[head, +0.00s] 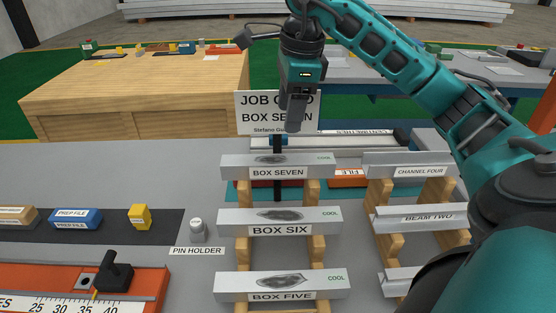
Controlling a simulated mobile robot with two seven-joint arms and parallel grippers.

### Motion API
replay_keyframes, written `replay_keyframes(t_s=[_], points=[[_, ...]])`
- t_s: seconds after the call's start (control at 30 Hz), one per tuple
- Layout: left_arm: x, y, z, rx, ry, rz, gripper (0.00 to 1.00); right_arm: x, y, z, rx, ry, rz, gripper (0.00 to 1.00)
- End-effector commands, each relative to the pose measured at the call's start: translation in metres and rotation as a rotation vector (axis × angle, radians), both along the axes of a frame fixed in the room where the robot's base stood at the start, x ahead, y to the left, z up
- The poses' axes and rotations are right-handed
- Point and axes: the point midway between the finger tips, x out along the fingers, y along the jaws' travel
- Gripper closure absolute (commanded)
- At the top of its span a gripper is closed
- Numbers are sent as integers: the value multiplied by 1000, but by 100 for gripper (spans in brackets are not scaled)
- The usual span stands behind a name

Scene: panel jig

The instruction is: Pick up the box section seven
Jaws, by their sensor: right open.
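The box section seven (240,167) is a grey metal bar labelled BOX SEVEN, with a dark patch and the word COOL on its top. It lies across wooden supports at the far end of the left rack. My right gripper (293,127) points down beyond and above it, in front of the job card (247,112). The gripper looks empty and apart from the bar, though its finger gap is hard to see. My left gripper is out of view.
Box six (235,222) and box five (232,287) lie nearer on the same wooden rack (313,255). Channel four (385,160) and beam two (390,220) are on the right rack. A pin holder (198,230) and yellow block (140,217) stand left.

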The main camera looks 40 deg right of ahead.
Motion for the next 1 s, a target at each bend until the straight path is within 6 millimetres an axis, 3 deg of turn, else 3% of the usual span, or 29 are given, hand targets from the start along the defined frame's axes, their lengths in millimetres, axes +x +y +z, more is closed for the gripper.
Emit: replay_keyframes(t_s=[0.3, 0.53, 0.8, 1.0], points=[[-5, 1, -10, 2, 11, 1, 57, 9, 1, -57, 2, 5, 1, 39], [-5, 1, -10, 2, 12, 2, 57, 12, 3, -74, 2, 3, 2, 39], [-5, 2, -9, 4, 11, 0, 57, 20, 7, -111, 3, 4, 0, 39], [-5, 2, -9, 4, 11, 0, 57, 22, 7, -118, 1, 0, 1, 39]])
